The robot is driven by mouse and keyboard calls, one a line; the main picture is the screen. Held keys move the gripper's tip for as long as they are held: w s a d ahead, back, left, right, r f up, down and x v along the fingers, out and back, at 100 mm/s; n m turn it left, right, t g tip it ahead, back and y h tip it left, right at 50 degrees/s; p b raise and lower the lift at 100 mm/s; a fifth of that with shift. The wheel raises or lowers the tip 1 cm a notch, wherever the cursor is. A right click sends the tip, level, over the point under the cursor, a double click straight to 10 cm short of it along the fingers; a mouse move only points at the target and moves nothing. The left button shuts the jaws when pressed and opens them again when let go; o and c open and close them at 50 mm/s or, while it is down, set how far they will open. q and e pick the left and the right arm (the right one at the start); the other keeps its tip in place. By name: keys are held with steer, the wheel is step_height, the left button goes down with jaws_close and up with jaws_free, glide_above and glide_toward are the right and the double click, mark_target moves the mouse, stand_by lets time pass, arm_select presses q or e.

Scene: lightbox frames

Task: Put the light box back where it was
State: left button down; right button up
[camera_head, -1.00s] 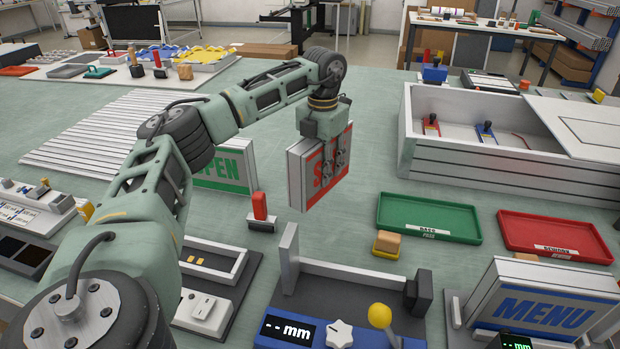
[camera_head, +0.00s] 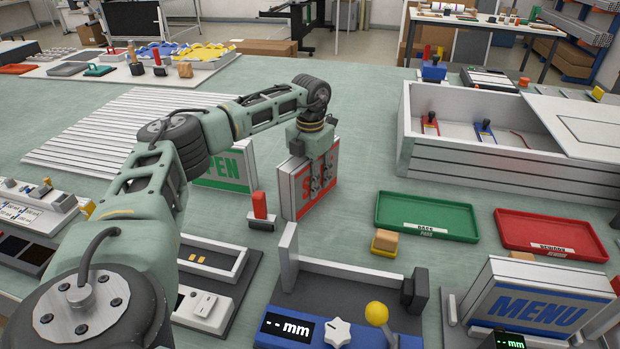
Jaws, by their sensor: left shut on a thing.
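A light box with red letters on its face (camera_head: 295,202), partly covered by my gripper, is upright at the middle of the table. My left gripper (camera_head: 319,180) is shut on it from above. Its lower edge looks at or very near the table top; I cannot tell whether it touches. A light box with green letters (camera_head: 228,171) stands just to its left, partly hidden by my arm. A MENU light box (camera_head: 541,297) sits at the lower right. My right gripper is not in view.
A red-handled stamp (camera_head: 260,208) stands close to the left of the held box. A measuring fixture (camera_head: 335,310) is in front. Green (camera_head: 393,211) and red (camera_head: 520,238) trays lie to the right, with a large white crate (camera_head: 480,157) behind.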

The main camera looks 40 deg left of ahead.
arm_select(q)
steer(key=c, duration=1.1)
jaws_free()
steer(key=shift+f, duration=0.1)
step_height(320, 180, up, 12)
steer(key=shift+r+b, duration=0.2)
steer(key=shift+b, duration=0.5)
steer(key=shift+f, duration=0.1)
